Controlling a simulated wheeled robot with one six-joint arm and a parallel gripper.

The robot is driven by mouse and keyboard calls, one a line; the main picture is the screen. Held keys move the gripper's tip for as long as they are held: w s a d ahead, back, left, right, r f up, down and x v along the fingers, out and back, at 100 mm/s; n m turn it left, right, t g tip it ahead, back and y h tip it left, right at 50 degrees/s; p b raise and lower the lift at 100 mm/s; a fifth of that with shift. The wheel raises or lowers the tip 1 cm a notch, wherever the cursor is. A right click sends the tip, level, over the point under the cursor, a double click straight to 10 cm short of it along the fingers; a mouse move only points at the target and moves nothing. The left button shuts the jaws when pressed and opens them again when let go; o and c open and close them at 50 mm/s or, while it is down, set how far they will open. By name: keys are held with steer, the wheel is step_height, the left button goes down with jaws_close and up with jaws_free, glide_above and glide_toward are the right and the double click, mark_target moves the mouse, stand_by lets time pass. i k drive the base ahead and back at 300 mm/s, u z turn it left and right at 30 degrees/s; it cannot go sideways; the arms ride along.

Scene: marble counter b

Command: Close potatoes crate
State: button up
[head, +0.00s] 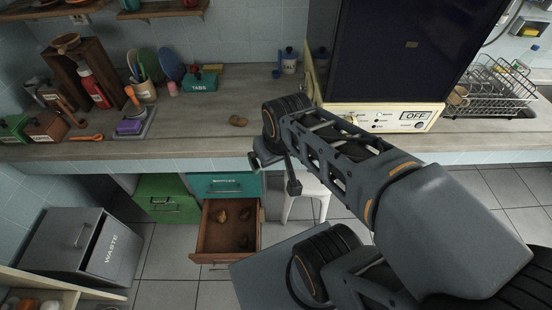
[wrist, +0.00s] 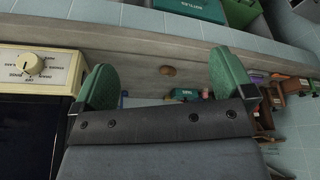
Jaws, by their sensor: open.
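The potatoes crate (head: 207,236) is a brown wooden drawer under the counter, pulled out, with several potatoes (head: 222,216) inside. Its front with a handle faces the floor side, toward me. My gripper (head: 273,172) is at the counter's front edge, above and to the right of the crate, apart from it. In the wrist view my gripper (wrist: 165,78) is open, with two green finger pads spread wide and nothing between them. The crate does not clearly show in the wrist view.
A teal bottles drawer (head: 222,184) sits above the crate, and a green one (head: 165,198) to its left. A grey waste bin (head: 82,248) stands left. A white stool (head: 306,190) stands right, behind my arm. A potato (head: 238,121) lies on the counter (head: 200,140).

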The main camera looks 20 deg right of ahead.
mark_target(216, 243)
steer(key=k, duration=1.2)
steer(key=u, duration=0.4)
steer(key=i, duration=0.75)
steer(key=u, duration=0.35)
steer(key=k, duration=1.1)
steer(key=u, duration=0.6)
steer(key=i, duration=0.6)
steer(key=u, duration=0.45)
